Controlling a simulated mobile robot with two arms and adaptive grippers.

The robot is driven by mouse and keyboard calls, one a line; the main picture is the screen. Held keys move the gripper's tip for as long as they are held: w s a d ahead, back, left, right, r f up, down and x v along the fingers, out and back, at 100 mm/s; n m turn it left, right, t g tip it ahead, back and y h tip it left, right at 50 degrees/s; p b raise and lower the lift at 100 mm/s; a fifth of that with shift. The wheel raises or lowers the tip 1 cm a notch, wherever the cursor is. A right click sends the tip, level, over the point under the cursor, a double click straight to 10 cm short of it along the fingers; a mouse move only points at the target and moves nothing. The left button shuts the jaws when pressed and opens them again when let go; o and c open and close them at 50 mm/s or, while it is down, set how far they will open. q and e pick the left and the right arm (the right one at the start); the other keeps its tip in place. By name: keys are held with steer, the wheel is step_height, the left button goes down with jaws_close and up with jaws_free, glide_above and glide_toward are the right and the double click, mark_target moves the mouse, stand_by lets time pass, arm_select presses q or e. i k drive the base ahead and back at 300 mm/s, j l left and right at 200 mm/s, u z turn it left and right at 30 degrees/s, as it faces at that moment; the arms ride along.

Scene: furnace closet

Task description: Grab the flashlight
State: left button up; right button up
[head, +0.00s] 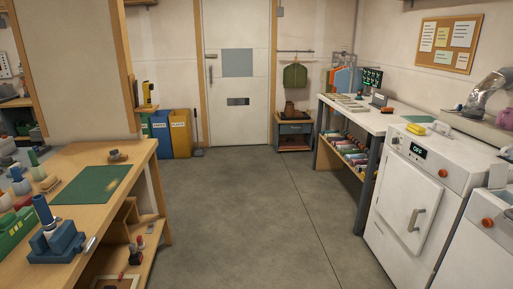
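I cannot make out a flashlight for certain. A dark blue upright cylinder (42,210) stands at the blue vise-like block (58,245) on the wooden workbench at the left. A small yellow and black item (147,93) sits at the far end of the wooden panel; its kind is too small to tell. A yellow item (415,129) lies on the white machine at the right. Neither of my grippers is in view.
The workbench (137,158) with a green mat (91,185) fills the left. White appliances (408,205) and a counter (377,117) line the right. Bins (179,135) stand near the closed door (237,75). The grey floor (260,210) between is clear.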

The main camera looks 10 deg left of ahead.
mark_target(146, 96)
steer(key=i+u, duration=0.35)
steer(key=i, duration=0.15)
steer(key=i+u, duration=0.35)
steer(key=i, duration=0.15)
steer(key=i+l+u, duration=0.25)
steer(key=i+u, duration=0.15)
steer(key=i+l+u, duration=0.35)
steer(key=i, duration=0.2)
